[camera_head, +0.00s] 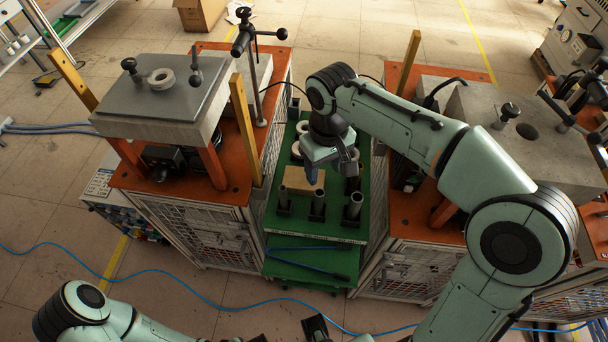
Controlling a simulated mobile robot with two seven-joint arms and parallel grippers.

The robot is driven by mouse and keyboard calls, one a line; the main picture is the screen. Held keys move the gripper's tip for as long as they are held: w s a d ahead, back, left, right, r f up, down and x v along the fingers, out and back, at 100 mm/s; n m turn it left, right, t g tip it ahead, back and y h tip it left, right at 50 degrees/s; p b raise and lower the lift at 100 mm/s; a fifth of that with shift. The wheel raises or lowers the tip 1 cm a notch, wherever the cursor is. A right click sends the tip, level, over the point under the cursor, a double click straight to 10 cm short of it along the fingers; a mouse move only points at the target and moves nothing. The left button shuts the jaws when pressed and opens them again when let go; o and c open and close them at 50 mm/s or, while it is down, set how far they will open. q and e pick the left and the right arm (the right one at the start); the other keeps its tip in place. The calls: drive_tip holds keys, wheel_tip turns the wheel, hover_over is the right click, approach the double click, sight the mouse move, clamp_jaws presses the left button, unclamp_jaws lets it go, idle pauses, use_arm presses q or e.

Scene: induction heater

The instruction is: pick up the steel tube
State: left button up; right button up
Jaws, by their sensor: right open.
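Several grey steel tubes stand upright on the green cart in the middle. Three show clearly along its front part: a left tube (284,198), a middle tube (318,205) and a right tube (353,207). My right gripper (328,168) points down above the cart, behind the front tubes. It is open, with its fingers apart and no tube seen between them. It hides part of the cart's middle. My left arm shows at the bottom left. Dark parts at the bottom edge may belong to its gripper, but I cannot tell its state.
A tan block (303,181) and pale rings (298,150) are on the green cart (290,230). Orange-topped benches stand close on both sides, with upright wooden posts (242,125). A grey plate (165,95) carries a ring at left. A blue cable (160,275) crosses the floor.

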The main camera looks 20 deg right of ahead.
sight(319, 200)
drive_tip(key=shift+w+f, duration=0.1)
drive_tip(key=shift+w, duration=0.1)
drive_tip(key=f, duration=0.4)
drive_tip(key=f+b, duration=0.1)
drive_tip(key=f, duration=0.3)
drive_tip(key=f+b, duration=0.1)
drive_tip(key=f, duration=0.4)
drive_tip(key=shift+s+a, duration=0.35)
drive_tip(key=shift+a, duration=0.05)
clamp_jaws()
